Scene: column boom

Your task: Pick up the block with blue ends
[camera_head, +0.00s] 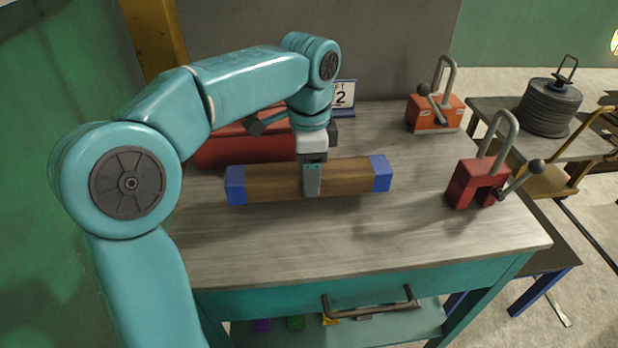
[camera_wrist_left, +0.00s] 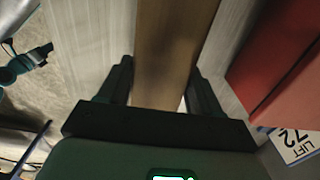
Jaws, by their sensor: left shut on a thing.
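The block with blue ends (camera_head: 270,182) is a long brown wooden bar with a blue cap at each end. It lies level, left to right, over the grey bench top (camera_head: 330,240). My left gripper (camera_head: 312,182) comes down from above and is shut on the block near its middle. In the left wrist view the brown wood (camera_wrist_left: 168,50) runs between the two dark fingers (camera_wrist_left: 160,88). A shadow shows on the bench in front of the block; I cannot tell how far above the top it is. My right gripper is not in view.
A red box (camera_head: 225,152) lies behind the block, with a "2" sign (camera_head: 343,97) behind it. An orange padlock-like thing (camera_head: 434,113) and a red one (camera_head: 474,184) stand at the right. The bench front is clear above a drawer handle (camera_head: 370,312).

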